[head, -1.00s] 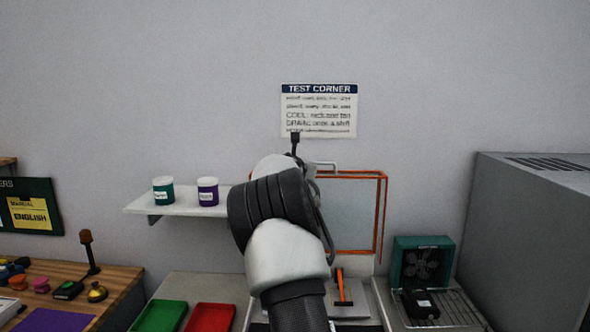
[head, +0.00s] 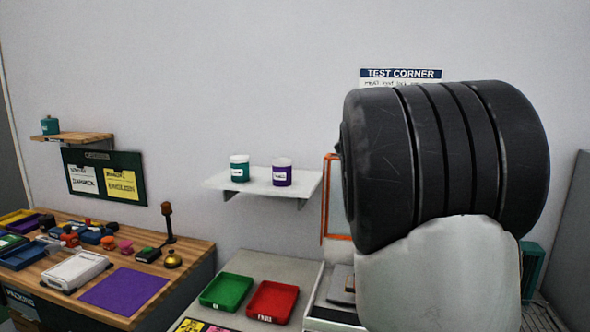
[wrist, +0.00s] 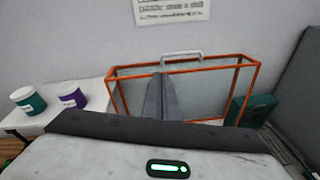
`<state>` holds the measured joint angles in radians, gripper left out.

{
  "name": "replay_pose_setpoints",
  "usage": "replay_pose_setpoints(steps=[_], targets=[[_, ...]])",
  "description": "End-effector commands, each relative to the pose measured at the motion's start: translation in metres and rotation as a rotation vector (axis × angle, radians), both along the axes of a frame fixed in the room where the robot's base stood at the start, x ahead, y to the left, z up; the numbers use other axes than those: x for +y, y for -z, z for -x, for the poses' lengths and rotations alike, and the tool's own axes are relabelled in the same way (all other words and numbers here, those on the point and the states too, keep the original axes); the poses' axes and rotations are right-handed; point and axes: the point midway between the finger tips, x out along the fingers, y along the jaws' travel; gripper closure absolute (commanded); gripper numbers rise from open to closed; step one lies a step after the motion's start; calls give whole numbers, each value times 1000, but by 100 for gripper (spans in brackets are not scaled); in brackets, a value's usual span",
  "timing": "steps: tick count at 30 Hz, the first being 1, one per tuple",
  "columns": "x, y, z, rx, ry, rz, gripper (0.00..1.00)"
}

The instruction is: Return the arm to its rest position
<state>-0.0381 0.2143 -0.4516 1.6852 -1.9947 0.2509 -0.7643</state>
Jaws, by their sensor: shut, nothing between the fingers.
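My gripper (wrist: 157,96) shows in the wrist view, its fingers together and empty. It is in front of an orange-framed clear enclosure (wrist: 185,63) with a grey handle on top; I cannot tell the gap between them. In the head view my arm's large black and white links are raised and fill the right side. They hide my gripper there and most of the orange frame (head: 325,205).
A wall shelf (head: 217,182) holds a teal-labelled jar (head: 239,168) and a purple-labelled jar (head: 282,172). A green tray (head: 226,292) and a red tray (head: 272,302) lie on the bench below. A wooden packing table (head: 188,248) stands left. A grey cabinet (head: 572,245) stands right.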

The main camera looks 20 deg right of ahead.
Motion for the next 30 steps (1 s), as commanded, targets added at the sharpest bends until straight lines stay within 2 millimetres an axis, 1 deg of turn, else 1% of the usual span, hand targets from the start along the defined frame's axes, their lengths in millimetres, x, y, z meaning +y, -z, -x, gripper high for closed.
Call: replay_pose_setpoints(steps=[2,5,8,11,12,14,15,17,18,20,21,23,24,27,30], targets=[[0,-1,1,-6,3,-8,100],[2,-5,14,-64,34,-91,100],[10,-8,46,-200,118,-308,100],[29,2,94,-371,253,-632,100],[40,10,116,-434,318,-774,100],[61,28,148,-513,422,-982,100],[78,41,170,-555,495,-1116,100],[106,62,201,-601,609,-1304,100],[125,76,220,-619,685,-1414,100],[156,97,249,-637,799,-1566,100],[176,109,267,-640,876,-1656,100],[206,127,291,-636,988,-1773,100],[224,137,306,-630,1058,-1839,100],[262,157,337,-605,1210,-1964,100],[288,169,357,-582,1318,-2038,100]])
